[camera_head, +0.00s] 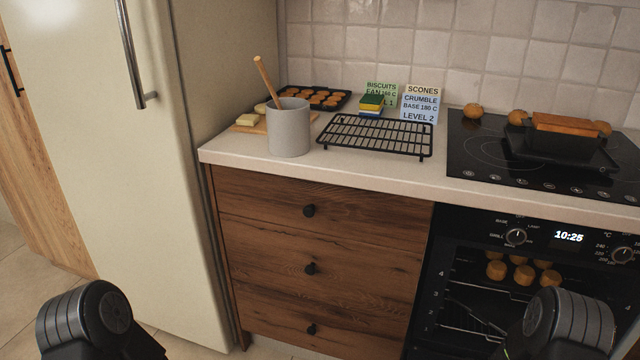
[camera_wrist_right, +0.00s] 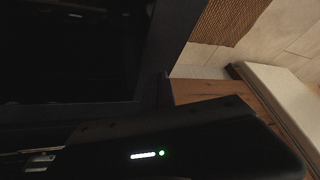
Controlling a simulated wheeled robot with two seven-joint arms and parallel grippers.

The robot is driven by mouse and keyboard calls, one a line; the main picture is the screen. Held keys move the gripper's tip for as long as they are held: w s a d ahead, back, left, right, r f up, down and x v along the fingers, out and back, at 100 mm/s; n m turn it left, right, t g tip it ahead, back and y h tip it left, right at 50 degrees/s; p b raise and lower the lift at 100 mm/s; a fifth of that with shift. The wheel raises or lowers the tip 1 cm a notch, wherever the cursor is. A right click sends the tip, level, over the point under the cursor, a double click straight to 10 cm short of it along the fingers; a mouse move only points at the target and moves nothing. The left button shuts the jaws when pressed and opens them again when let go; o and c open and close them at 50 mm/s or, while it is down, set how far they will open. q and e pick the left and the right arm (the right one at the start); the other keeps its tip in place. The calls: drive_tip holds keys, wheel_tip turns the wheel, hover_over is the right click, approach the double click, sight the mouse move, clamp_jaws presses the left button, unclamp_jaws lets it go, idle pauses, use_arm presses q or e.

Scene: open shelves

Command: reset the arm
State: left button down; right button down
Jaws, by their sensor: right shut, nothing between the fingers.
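Both of my arms show only as dark joints at the bottom corners of the head view. My left gripper is outside both views. My right gripper (camera_wrist_right: 40,161) shows only in part, as small metal pieces at the lower left edge of the dark right wrist view. It is shut with nothing held, and most of it is lost in shadow. A black body with a lit white strip and a green light fills the bottom of that view.
The counter (camera_head: 232,152) holds a grey crock (camera_head: 289,130), a black wire rack (camera_head: 375,137) and a biscuit tray (camera_head: 312,98). A loaf pan (camera_head: 562,144) stands on the black hob (camera_head: 480,150). Below are wooden drawers (camera_head: 318,240) and an oven (camera_head: 440,270). A fridge (camera_head: 130,170) stands left.

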drive_tip(key=s+a+r+m+g+y, duration=0.25)
drive_tip(key=s+a+g, duration=0.25)
drive_tip(key=s+a, duration=1.45)
wheel_tip(320, 180, up, 17)
drive_tip(key=s+p, duration=0.1)
drive_tip(key=p, duration=1.6)
drive_tip(key=shift+d+m, duration=0.45)
drive_tip(key=shift+f+h, duration=0.15)
drive_tip(key=shift+h, duration=0.1)
